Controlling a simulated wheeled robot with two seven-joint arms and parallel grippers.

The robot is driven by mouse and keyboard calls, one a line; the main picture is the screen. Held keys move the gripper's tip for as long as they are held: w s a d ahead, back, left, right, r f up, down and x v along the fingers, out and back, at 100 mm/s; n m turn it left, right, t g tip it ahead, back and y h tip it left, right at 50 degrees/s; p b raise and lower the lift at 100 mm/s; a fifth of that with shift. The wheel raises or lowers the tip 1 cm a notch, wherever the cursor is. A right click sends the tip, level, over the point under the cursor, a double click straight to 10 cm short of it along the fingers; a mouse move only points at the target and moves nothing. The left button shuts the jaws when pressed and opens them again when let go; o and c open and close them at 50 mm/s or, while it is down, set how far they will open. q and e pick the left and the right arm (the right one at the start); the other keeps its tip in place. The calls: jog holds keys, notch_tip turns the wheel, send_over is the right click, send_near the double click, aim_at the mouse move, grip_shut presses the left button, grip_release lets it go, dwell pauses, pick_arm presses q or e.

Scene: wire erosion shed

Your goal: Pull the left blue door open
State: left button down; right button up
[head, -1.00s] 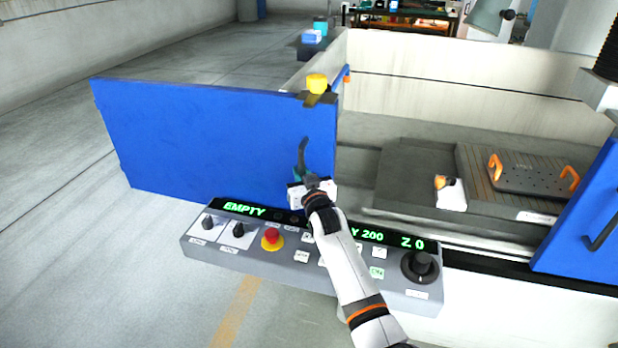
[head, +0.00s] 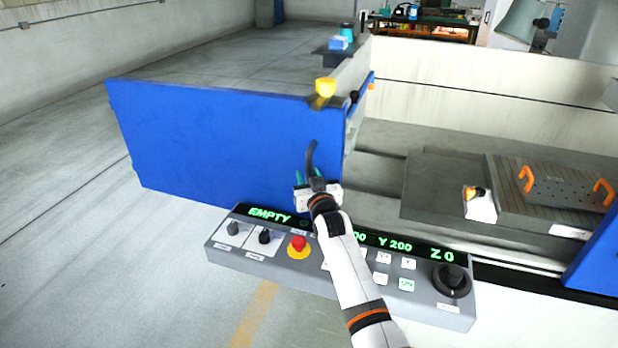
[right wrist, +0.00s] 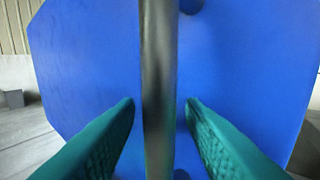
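The left blue door (head: 215,140) is a large flat panel standing to the left of the machine's opening, which is uncovered beside it. Its dark bar handle (head: 310,158) is upright near the door's right edge. My right gripper (head: 309,177) is at the lower part of the handle. In the right wrist view the handle bar (right wrist: 158,90) runs between the two teal fingers (right wrist: 160,108), with a gap showing on each side, so the gripper is open around the bar. My left gripper is not in view.
A grey control console (head: 340,262) with a red button (head: 298,246) lies below my right arm. The right blue door (head: 598,262) is at the right edge. A fixture plate (head: 565,188) with orange handles sits inside the machine. The floor left of the door is clear.

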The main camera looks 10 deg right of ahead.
jog(key=s, duration=1.2)
jog(key=shift+d, duration=0.25)
